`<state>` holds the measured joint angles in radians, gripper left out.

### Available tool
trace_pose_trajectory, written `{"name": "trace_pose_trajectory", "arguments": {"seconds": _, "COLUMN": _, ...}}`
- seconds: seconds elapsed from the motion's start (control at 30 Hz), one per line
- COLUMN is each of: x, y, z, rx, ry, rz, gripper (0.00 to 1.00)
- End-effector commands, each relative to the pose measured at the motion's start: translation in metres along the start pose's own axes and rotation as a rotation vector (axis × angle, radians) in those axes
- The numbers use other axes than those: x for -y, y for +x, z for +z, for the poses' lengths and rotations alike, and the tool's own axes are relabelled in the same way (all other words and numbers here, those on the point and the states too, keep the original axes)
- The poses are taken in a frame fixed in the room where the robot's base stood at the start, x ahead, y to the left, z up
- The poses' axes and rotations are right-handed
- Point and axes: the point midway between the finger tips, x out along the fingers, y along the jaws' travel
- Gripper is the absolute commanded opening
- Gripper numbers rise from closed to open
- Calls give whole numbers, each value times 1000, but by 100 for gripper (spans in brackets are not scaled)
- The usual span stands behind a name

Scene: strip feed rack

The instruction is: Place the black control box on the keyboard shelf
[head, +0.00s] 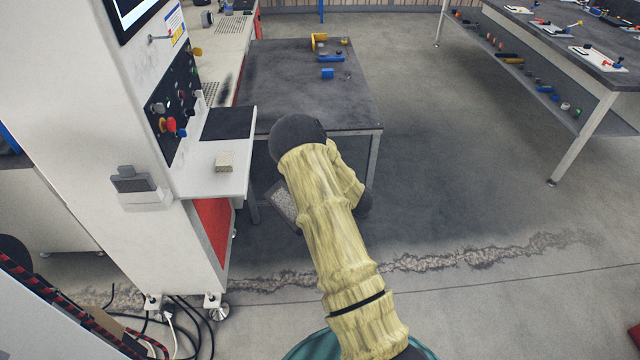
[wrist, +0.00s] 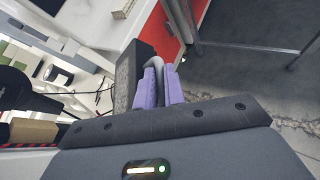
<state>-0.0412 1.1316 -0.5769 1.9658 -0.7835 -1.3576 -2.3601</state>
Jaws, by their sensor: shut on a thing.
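The black control box (wrist: 126,78) has dark sides and a grey speckled face. In the wrist view my gripper (wrist: 160,84) has its purple fingers shut on a curved grey part at the box's edge. In the head view the speckled face of the box (head: 285,205) shows left of my covered arm, in the air below and right of the shelf; the arm hides the rest of it and my fingers. The white keyboard shelf (head: 195,183) juts from the white cabinet.
The cabinet (head: 95,130) carries a panel of knobs (head: 172,100) above the shelf. A dark table (head: 300,85) with blue and yellow parts stands behind the shelf. Cables (head: 190,325) lie by the cabinet foot. Open floor (head: 450,190) is to the right.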

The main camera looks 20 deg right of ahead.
Motion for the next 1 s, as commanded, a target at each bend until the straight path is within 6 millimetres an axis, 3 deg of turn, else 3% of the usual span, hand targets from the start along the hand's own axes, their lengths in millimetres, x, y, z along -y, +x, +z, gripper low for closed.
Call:
{"name": "trace_pose_trajectory", "arguments": {"seconds": 0.37, "x": -60, "y": 12, "z": -42, "rx": 41, "ry": 81, "rz": -153, "gripper": 0}}
{"name": "trace_pose_trajectory", "arguments": {"seconds": 0.6, "x": -97, "y": -13, "z": -78, "rx": 86, "ry": 159, "rz": -303, "gripper": 0}}
{"name": "trace_pose_trajectory", "arguments": {"seconds": 0.77, "x": -105, "y": -27, "z": -85, "rx": 106, "ry": 186, "rz": -352, "gripper": 0}}
{"name": "trace_pose_trajectory", "arguments": {"seconds": 1.0, "x": -105, "y": -28, "z": -85, "rx": 109, "ry": 189, "rz": -356, "gripper": 0}}
